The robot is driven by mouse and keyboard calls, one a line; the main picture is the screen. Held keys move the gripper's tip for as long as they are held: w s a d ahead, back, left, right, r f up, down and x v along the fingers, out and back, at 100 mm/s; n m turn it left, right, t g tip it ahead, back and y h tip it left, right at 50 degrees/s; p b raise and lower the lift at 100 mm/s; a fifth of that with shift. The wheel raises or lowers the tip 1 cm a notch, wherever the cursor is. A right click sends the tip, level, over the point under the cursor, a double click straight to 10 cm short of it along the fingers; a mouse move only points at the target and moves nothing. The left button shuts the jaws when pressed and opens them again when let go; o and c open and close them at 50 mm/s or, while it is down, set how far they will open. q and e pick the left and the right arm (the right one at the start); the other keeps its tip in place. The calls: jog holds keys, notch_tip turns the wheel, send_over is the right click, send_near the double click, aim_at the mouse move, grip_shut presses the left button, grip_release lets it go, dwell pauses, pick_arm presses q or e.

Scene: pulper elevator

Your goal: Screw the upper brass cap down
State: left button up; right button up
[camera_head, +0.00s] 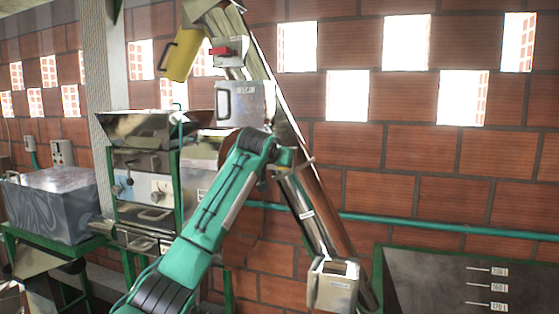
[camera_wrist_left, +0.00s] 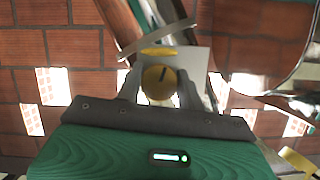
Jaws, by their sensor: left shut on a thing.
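A round brass cap (camera_wrist_left: 159,79) with a dark slot-like mark shows in the left wrist view, in front of a pale plate (camera_wrist_left: 197,62). My left gripper (camera_wrist_left: 160,90) has one finger on each side of this cap and is shut on it. A second, flat yellow brass-coloured piece (camera_wrist_left: 158,52) shows just beyond the cap. In the head view my green left arm reaches up from the bottom; its fingers and the cap are hidden there or too small to make out. My right gripper is in neither view.
The slanted elevator tube (camera_head: 271,75) runs down to a metal box (camera_head: 333,284) at its foot. A metal box with a handle (camera_head: 243,102) is close above my wrist. A steel machine (camera_head: 145,190) stands left, a dark tank (camera_head: 450,285) at lower right. A brick wall is behind.

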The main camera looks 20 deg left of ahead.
pick_arm(q)
jog(key=shift+r+m, duration=0.3)
dwell(0.4)
jog(key=o, duration=1)
jog(key=shift+f, duration=0.2)
jog(key=shift+w, duration=0.1)
jog(key=b+v, duration=0.7)
jog(key=v, duration=0.7)
jog(key=shift+d+b, duration=0.15)
jog(key=shift+b, duration=0.2)
